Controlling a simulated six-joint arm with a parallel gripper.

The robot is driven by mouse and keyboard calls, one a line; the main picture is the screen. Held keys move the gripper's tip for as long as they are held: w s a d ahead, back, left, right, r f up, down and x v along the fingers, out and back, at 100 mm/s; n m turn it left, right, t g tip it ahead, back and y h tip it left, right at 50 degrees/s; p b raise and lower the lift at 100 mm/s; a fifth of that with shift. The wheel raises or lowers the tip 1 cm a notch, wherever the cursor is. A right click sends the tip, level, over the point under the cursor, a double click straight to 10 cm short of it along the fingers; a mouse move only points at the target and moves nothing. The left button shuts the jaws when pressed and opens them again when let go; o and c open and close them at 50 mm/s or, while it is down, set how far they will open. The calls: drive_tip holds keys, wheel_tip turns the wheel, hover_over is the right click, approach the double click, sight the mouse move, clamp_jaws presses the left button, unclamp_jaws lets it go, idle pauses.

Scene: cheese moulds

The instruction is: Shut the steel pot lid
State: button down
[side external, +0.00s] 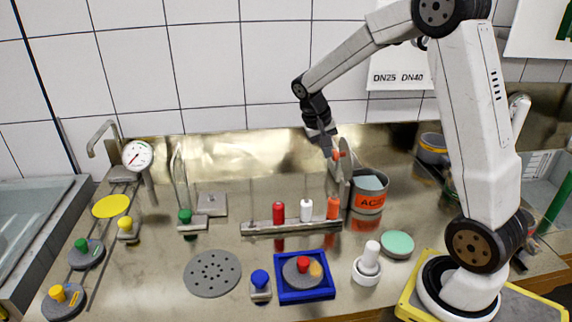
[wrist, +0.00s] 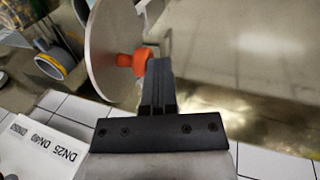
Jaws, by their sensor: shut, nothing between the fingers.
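The steel pot (side external: 369,187) with an orange label stands right of centre on the steel counter. Its lid (side external: 345,182) stands up, nearly edge-on, at the pot's left side, so the pot is open and its pale inside shows. The lid has an orange knob (side external: 339,155). In the wrist view the lid (wrist: 112,45) is a grey disc at upper left, with the knob (wrist: 137,62) facing my gripper (wrist: 159,66). My gripper (side external: 331,151) is shut and empty, its tips right beside the knob; I cannot tell whether they touch it.
A rack (side external: 290,227) with red, white and orange bottles stands just in front of the lid. A white knobbed piece (side external: 368,265), a green disc (side external: 397,244) and a blue tray (side external: 305,294) lie nearer the front. A grey perforated disc (side external: 212,273) lies left.

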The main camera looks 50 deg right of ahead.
sight(347, 142)
drive_tip(key=s+d+t+y, duration=0.1)
drive_tip(key=s+d+r+t+y, duration=0.1)
drive_tip(key=shift+s+d+r+t+y, duration=0.2)
drive_tip(key=shift+s+d+t+y, duration=0.1)
drive_tip(key=shift+d, duration=0.05)
drive_tip(key=shift+s+d+r+t+y, duration=0.1)
drive_tip(key=shift+s+d+t+y, duration=0.35)
drive_tip(key=shift+t+y, duration=0.05)
drive_tip(key=shift+s+d, duration=0.2)
drive_tip(key=shift+s, duration=0.05)
drive_tip(key=s+d+f, duration=0.6)
drive_tip(key=s+d, duration=0.1)
drive_tip(key=s, duration=0.1)
drive_tip(key=shift+d+f, duration=0.3)
drive_tip(key=shift+d, duration=0.1)
drive_tip(key=shift+f, duration=0.1)
